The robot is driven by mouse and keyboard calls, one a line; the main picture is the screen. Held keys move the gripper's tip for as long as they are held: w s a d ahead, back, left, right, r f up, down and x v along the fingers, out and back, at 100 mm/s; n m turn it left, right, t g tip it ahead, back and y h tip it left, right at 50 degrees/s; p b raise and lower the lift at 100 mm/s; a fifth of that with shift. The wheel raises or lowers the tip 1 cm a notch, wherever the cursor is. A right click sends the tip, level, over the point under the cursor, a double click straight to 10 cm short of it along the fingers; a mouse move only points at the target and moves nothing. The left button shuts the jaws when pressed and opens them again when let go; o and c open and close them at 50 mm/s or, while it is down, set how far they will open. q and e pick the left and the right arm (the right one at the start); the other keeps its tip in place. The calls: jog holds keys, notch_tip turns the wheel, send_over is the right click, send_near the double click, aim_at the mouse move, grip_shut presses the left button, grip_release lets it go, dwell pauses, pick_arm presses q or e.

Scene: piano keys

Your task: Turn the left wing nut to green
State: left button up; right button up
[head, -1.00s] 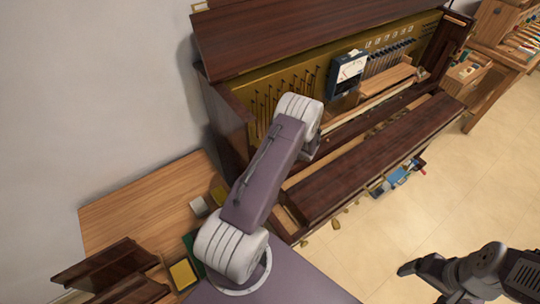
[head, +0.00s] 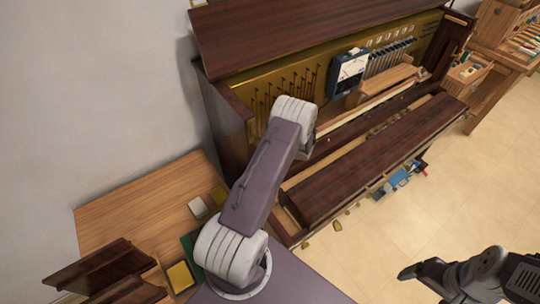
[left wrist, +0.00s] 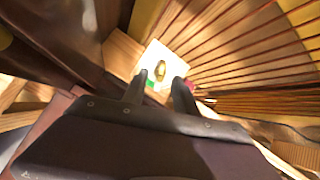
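A small brass wing nut (left wrist: 160,70) sits on a bright white plate (left wrist: 152,57) inside the piano, in the left wrist view. A bit of green (left wrist: 150,86) shows at the plate's lower edge. My left gripper (left wrist: 158,90) is open, its two dark fingers apart and pointing toward the plate. The nut shows in the gap, just beyond the fingertips; I see nothing between the fingers. In the head view my left arm hides the gripper and nut. My right gripper (head: 406,272) is at the lower right, and its opening is unclear.
The open piano (head: 225,130) has a gold plate and strings. A blue meter box (head: 347,70) stands inside it. A dark wooden board (head: 370,160) lies along its front. A wooden table (head: 130,205) is at left and a workbench (head: 505,55) at far right. The floor at right is largely clear.

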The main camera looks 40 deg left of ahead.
pick_arm(q)
jog(key=shift+b+x, duration=1.15)
jog(key=shift+x, duration=0.3)
jog(key=shift+s+d+r, duration=0.1)
jog(key=shift+d+r, duration=0.3)
jog(key=shift+r, duration=0.1)
